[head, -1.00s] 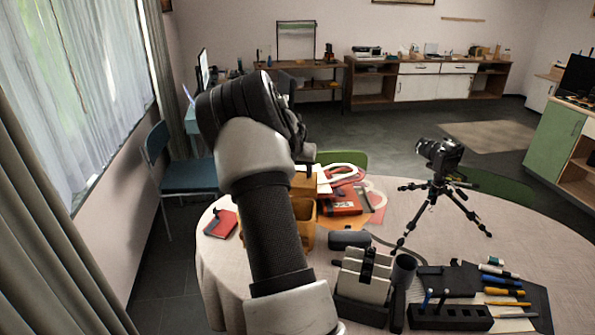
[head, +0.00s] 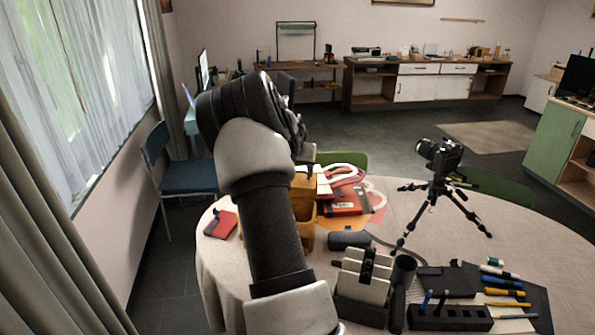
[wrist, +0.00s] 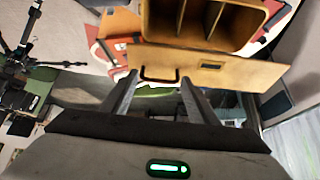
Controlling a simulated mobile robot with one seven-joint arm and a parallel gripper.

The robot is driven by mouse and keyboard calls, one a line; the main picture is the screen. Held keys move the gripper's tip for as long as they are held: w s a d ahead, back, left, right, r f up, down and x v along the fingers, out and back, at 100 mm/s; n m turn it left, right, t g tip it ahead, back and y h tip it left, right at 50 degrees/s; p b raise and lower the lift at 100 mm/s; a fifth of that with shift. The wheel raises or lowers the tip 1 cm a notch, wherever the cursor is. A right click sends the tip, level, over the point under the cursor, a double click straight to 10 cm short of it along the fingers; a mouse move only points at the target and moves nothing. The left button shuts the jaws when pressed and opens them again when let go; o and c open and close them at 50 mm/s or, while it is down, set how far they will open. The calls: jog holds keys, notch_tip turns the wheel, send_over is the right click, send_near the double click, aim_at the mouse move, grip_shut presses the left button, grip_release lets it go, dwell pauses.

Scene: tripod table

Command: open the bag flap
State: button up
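The tan bag (head: 306,236) stands on the round table, partly hidden behind my arm in the head view. In the wrist view the bag (wrist: 185,22) shows its open top with several compartments. Its flap (wrist: 240,70), a flat tan panel with a dark handle (wrist: 159,74) and a small slot, is swung clear of the compartments. The flap (head: 303,188) stands above the bag's opening in the head view. My gripper (wrist: 159,82) is open, with its two fingers apart on either side of the handle. Whether the fingers touch the flap cannot be told.
Red and orange items (head: 344,202) lie right of the bag, and a red notebook (head: 221,223) lies left. A camera on a tripod (head: 439,185), a grey device (head: 364,281) and a pen holder (head: 449,317) stand on the table (head: 232,276).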

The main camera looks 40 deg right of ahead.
jog(key=shift+o, duration=0.2)
jog(key=shift+a, duration=0.1)
jog(key=b+v, duration=0.1)
jog(key=v, duration=1.6)
jog(key=shift+s+r, duration=0.2)
